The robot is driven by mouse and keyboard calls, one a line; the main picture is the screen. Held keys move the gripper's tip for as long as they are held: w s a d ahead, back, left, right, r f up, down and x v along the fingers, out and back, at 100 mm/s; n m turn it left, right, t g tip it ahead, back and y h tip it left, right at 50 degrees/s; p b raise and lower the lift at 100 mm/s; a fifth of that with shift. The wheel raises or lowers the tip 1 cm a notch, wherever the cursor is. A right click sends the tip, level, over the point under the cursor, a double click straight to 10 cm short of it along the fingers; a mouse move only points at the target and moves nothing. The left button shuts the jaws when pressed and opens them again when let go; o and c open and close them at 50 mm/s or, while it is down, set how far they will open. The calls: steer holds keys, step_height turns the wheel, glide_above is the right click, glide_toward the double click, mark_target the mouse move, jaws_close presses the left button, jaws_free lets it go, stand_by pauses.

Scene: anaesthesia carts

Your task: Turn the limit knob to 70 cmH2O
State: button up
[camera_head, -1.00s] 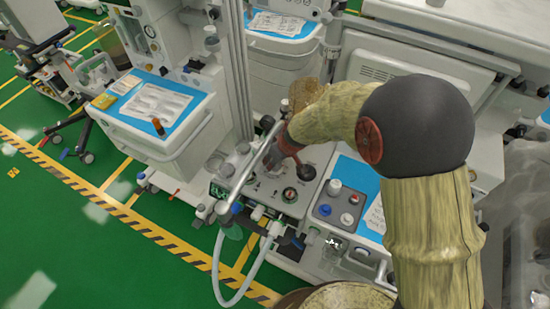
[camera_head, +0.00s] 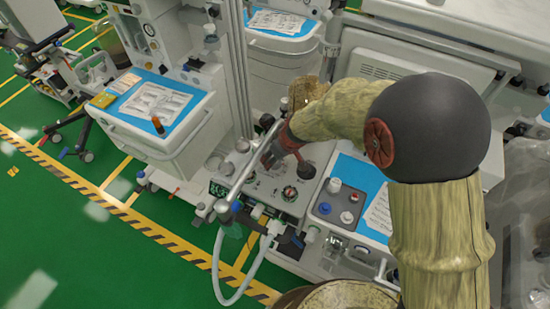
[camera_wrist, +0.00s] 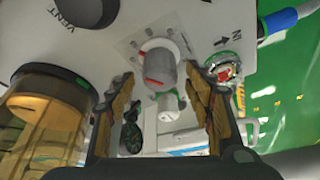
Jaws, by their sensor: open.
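In the wrist view, a grey-white knob (camera_wrist: 157,66) with a red mark stands out from the pale panel, with a printed scale around its base. It appears ahead of and between the fingers of my open gripper (camera_wrist: 161,82); contact cannot be made out. The knob's setting is too small to read. In the head view, my gripper (camera_head: 270,160) is over the cart's control panel (camera_head: 265,188), and the knob cannot be made out clearly there.
In the head view, a metal bar (camera_head: 247,165) and a pale hose (camera_head: 217,265) lie close left of my gripper. A dark gauge (camera_head: 290,193) sits on the panel.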

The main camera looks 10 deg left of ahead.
steer(key=v, duration=1)
steer(key=shift+r, duration=0.25)
steer(key=shift+s, duration=0.1)
